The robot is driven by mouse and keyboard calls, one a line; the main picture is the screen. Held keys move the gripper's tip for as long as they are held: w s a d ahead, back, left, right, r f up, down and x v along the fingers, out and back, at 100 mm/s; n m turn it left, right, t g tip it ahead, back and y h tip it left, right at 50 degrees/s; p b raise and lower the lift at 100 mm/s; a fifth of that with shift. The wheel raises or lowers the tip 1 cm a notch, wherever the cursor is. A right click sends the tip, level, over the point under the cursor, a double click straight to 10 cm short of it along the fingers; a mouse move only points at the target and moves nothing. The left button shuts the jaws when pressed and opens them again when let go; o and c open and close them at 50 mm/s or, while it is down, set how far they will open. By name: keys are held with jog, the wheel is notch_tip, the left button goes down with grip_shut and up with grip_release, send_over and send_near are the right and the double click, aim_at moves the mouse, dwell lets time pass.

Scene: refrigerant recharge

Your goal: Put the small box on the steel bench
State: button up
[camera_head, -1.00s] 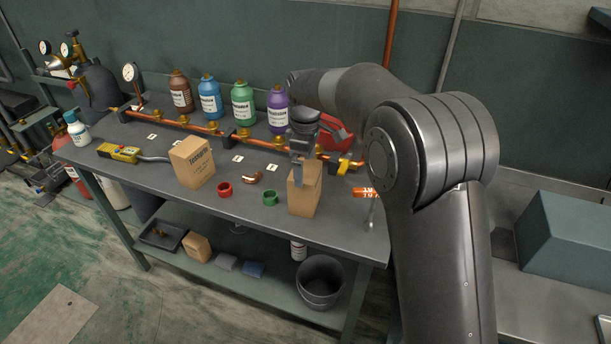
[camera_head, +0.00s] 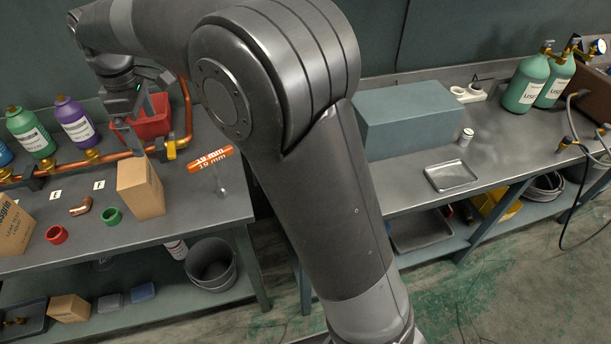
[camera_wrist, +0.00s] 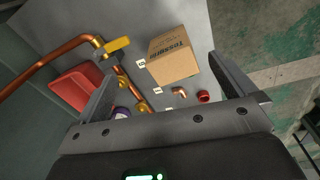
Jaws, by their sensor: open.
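A small cardboard box (camera_head: 140,188) stands upright on the left workbench, near its right end. In the wrist view the same box (camera_wrist: 172,57) shows printed lettering and lies beyond my fingers. My gripper (camera_head: 128,125) is open, above and slightly behind the box, with nothing held. In the head view its fingertips overlap the box's top edge; I cannot tell whether they touch. Two grey metal benches show: the left workbench (camera_head: 195,215) and the right bench (camera_head: 405,195). The frames do not show which is the steel bench.
The right bench holds a blue-grey block (camera_head: 405,120), a metal tray (camera_head: 450,175) and a small can (camera_head: 466,137). Its front left is clear.

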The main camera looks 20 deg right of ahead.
jog(key=s+d+r+m+t, duration=0.1)
jog(key=s+d+r+m, duration=0.3)
jog(key=d, duration=0.6)
jog(key=s+d+r+m+t, duration=0.15)
jog(key=s+d+m, duration=0.35)
jog(key=d, duration=0.5)
jog(key=s+d+f+m+t, duration=0.1)
jog(key=s+d+f+m, duration=0.1)
jog(key=s+d, duration=0.3)
jog(key=s+d+f+m+t, duration=0.1)
jog(key=s+d+f+m, duration=0.2)
jog(key=s, duration=0.8)
jog(key=d+m, duration=0.2)
jog(key=d, duration=0.1)
jog(key=shift+s+d+f, duration=0.25)
jog(key=shift+s+f, duration=0.05)
